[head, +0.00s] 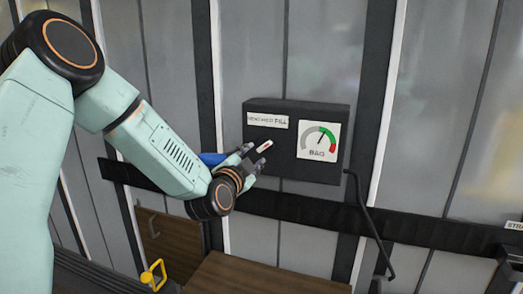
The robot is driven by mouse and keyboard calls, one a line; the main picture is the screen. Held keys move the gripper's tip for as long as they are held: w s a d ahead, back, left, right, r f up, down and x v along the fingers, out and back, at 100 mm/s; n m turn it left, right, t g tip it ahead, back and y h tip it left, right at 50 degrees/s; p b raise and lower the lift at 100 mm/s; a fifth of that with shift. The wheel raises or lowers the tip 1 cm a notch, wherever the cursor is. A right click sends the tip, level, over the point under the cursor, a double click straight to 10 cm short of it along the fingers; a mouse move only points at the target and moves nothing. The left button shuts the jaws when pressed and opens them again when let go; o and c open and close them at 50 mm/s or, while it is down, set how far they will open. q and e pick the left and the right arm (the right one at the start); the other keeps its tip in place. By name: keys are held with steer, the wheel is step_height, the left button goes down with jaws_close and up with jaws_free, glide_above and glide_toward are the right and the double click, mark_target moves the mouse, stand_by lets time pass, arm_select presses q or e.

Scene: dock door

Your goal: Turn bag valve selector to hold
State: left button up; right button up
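A dark control box (297,174) is mounted on the wall. Its upper left has a white label (267,121) with small lettering; the last word reads FILL. Below the label is the selector handle (265,146), pale with a red part, slanting up to the right. Its pivot is hidden behind my gripper. My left gripper (255,157) is just left of and below the handle, its fingers spread apart. I cannot tell whether they touch the handle. My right gripper is not in view.
A round gauge (319,142) marked BAG sits on the box's right half, its needle pointing up right. A black hose (372,218) hangs from the box's right side. A dark rail (430,233) crosses the wall. Below are a brown wooden surface (245,274) and a yellow fitting (154,274).

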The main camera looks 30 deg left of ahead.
mark_target(264, 148)
arm_select(q)
steer(key=w, duration=0.5)
steer(key=shift+r+p, duration=0.2)
steer(key=shift+p, duration=0.1)
steer(key=shift+w, duration=0.15)
steer(key=shift+a+f, duration=0.2)
steer(key=shift+a, duration=0.45)
steer(key=shift+d+r, duration=0.2)
steer(key=shift+d, duration=0.4)
steer(key=c, duration=0.5)
steer(key=shift+a+f, duration=0.15)
steer(key=shift+a, duration=0.1)
jaws_close()
